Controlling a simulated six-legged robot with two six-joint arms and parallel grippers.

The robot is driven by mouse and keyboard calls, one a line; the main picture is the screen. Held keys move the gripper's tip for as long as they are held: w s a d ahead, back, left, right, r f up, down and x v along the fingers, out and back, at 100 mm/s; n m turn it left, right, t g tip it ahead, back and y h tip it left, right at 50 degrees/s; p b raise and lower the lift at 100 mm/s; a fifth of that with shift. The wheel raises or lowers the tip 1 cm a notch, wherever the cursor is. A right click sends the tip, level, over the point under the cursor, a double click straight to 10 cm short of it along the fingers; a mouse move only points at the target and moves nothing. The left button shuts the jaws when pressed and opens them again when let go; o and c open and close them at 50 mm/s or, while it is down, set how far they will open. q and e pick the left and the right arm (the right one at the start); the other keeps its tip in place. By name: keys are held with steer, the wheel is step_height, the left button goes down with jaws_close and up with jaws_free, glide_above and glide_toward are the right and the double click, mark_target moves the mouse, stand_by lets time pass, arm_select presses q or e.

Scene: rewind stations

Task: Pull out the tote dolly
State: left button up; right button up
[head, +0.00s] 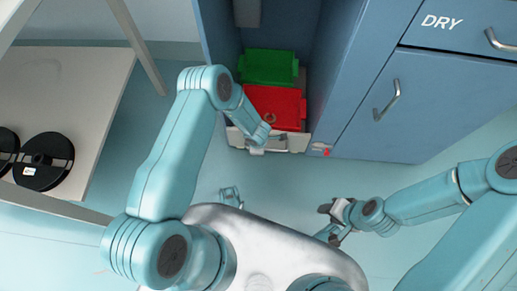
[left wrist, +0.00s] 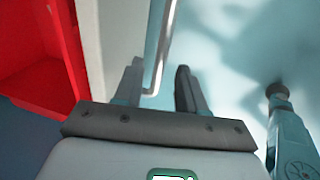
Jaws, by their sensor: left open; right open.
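The tote dolly (head: 297,142) is a pale low frame in the blue cabinet's open bay. It carries a red tote (head: 285,105) in front and a green tote (head: 268,66) behind. My left gripper (head: 268,148) is at the dolly's front, partly hidden by its own wrist. In the left wrist view, the thin light handle bar (left wrist: 161,50) on the dolly's front runs between the open fingers of my left gripper (left wrist: 158,85), apart from the right finger. My right gripper (head: 327,210) is open and empty over the floor, away from the dolly.
Blue drawers (head: 382,105) with metal handles stand right of the bay, one marked DRY. A pale shelf (head: 85,85) with black reels (head: 47,160) is at the left. The floor in front of the bay is free up to my body.

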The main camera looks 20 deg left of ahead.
arm_select(q)
steer(key=shift+f, duration=0.45)
steer(key=shift+w, duration=0.1)
jaws_close()
